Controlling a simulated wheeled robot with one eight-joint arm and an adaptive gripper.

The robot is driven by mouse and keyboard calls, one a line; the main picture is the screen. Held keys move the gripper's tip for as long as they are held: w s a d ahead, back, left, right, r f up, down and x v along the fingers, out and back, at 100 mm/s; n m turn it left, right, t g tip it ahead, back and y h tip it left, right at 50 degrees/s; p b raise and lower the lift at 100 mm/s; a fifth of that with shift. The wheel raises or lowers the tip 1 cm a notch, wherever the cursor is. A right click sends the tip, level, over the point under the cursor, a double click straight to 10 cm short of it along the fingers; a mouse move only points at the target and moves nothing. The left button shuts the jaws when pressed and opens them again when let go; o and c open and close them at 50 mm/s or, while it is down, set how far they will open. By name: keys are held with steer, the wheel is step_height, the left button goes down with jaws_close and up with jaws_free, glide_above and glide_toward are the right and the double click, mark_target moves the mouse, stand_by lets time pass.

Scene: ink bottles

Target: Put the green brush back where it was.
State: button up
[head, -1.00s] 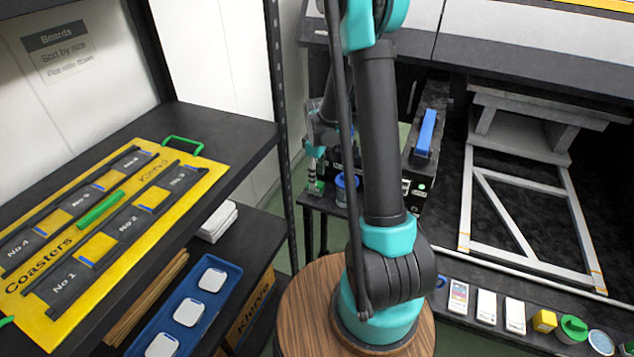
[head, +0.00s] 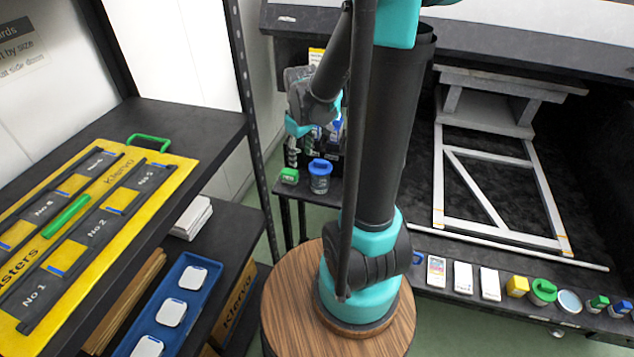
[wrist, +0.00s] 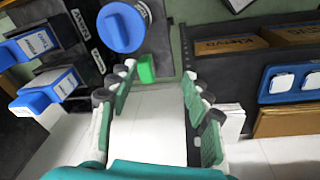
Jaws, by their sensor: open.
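A small green object (head: 289,175) with a pale mark stands on a dark ledge, left of a clear jar with a blue lid (head: 320,176); I cannot make out bristles on it. In the wrist view a green block (wrist: 147,68) shows just beyond my fingertips, beside the blue lid (wrist: 122,27). My gripper (wrist: 158,77) is open, with nothing visible between its fingers.
A yellow coaster board (head: 160,190) with a green bar (head: 66,216) lies on the left shelf. A blue tray (head: 190,318) of white coasters sits below. Small boxes and pots line the right ledge (head: 450,308). Blue labelled blocks (wrist: 40,42) show in the wrist view.

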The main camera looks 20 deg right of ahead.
steer(key=s+d+f+m+t, duration=0.1)
steer(key=s+m, duration=0.5)
steer(key=s, duration=0.7)
steer(key=shift+s+d+f+m+t, duration=0.3)
steer(key=shift+d+t, duration=0.1)
steer(key=shift+t, duration=0.3)
